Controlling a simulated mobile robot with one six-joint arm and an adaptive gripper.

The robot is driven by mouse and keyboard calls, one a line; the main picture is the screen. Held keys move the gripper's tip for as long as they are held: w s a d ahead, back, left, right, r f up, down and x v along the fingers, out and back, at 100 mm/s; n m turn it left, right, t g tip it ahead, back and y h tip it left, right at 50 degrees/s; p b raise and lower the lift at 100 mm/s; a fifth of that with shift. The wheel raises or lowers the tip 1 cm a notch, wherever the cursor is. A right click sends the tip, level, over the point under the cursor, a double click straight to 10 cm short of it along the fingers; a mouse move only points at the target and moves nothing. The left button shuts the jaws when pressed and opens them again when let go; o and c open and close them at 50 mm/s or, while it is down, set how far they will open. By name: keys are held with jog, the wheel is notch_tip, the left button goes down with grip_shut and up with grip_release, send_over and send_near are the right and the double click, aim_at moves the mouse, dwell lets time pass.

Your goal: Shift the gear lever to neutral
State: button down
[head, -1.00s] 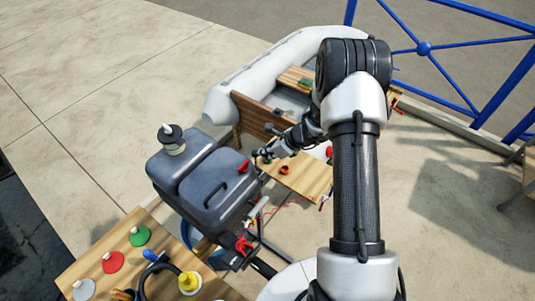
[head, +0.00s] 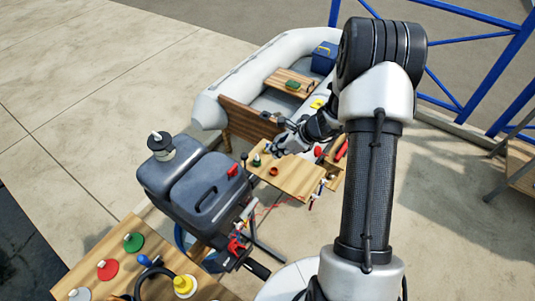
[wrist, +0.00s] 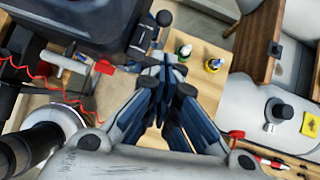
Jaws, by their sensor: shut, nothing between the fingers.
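The grey outboard motor (head: 205,190) stands left of my arm, and its dark cowl fills the upper left of the wrist view (wrist: 80,20). A black ball-topped lever (wrist: 163,18), which looks like the gear lever, rises beside the cowl. In the head view its dark knob (head: 244,156) shows small at the cowl's right side. I cannot tell its setting. My gripper (wrist: 165,65) is shut and empty, with its tips below the knob in the wrist view and apart from it. In the head view my gripper (head: 272,150) is right of the knob, over the small wooden table.
The small wooden table (head: 300,183) holds small bottles and an orange-brown cup (head: 273,171). A white inflatable boat (head: 215,105) lies behind. Red wires (wrist: 35,78) hang near the motor. A wooden bench (head: 75,275) with coloured discs is at front left.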

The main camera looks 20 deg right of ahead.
jog(key=shift+v, duration=1.1)
jog(key=s+a+r+n+g+b, duration=0.1)
jog(key=s+a+r+n+b, duration=0.1)
jog(key=s+a+r+n, duration=0.35)
jog(key=s+a+r+n+g+b, duration=0.1)
jog(key=s+a+r+n, duration=0.2)
jog(key=a+r+n, duration=0.55)
jog(key=s+r+n+h+b, duration=0.2)
jog(key=s+n, duration=0.4)
jog(key=s, duration=0.4)
jog(key=s+d+r+n+t+h+b, duration=0.1)
jog(key=s+r+n+h+b, duration=0.1)
jog(key=s+n, duration=0.5)
jog(key=s+r+h, duration=0.1)
jog(key=s, duration=0.2)
jog(key=shift+d+n, duration=0.25)
jog(key=shift+n, duration=0.05)
jog(key=c, duration=2.3)
grip_release()
jog(key=shift+w+r, duration=0.1)
